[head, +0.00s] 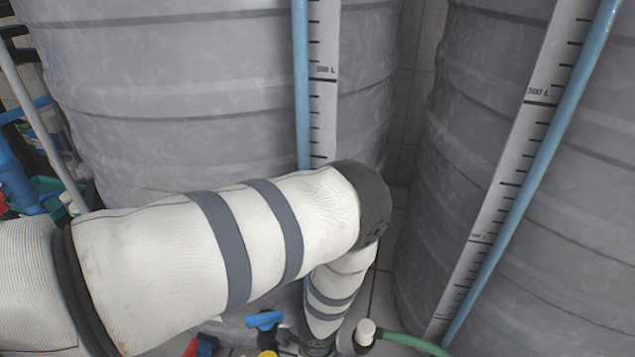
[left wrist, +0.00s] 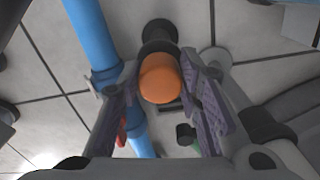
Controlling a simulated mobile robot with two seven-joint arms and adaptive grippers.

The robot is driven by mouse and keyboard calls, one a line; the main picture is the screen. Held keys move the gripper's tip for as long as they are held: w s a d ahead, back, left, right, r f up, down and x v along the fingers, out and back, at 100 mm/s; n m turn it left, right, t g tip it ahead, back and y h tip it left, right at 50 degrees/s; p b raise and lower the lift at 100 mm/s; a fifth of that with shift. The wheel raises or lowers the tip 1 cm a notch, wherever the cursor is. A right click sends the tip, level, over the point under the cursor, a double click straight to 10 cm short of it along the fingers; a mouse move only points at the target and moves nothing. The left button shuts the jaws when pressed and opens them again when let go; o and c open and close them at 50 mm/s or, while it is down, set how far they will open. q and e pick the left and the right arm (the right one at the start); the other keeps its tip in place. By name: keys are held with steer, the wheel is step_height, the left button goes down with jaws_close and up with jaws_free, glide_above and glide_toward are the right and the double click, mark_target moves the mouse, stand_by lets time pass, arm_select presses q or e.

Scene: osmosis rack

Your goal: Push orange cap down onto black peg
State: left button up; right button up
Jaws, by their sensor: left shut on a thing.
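The orange cap (left wrist: 160,78) sits between the two purple-padded fingers of my left gripper (left wrist: 162,98) in the left wrist view, and the gripper is shut on it. A black round part (left wrist: 158,32) shows just behind the cap. It may be the black peg, but I cannot tell whether the cap touches it or how far it is seated. In the head view my left arm reaches across and down to the bottom edge. The cap is not visible there, and the gripper cannot be made out. My right gripper is in neither view.
Large grey tanks (head: 200,100) (head: 540,200) stand behind my arm, with blue pipes (head: 301,80) along their scales. A blue handle (head: 265,320), a white knob (head: 365,330) and a green hose (head: 410,343) are near my wrist. A blue pipe (left wrist: 93,35) runs close beside the left gripper.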

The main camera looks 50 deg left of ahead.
arm_select(q)
steer(key=shift+f, duration=0.4)
stand_by(0.8)
steer(key=o, duration=0.9)
steer(key=shift+r, duration=0.1)
step_height(320, 180, up, 12)
steer(key=shift+f, duration=0.1)
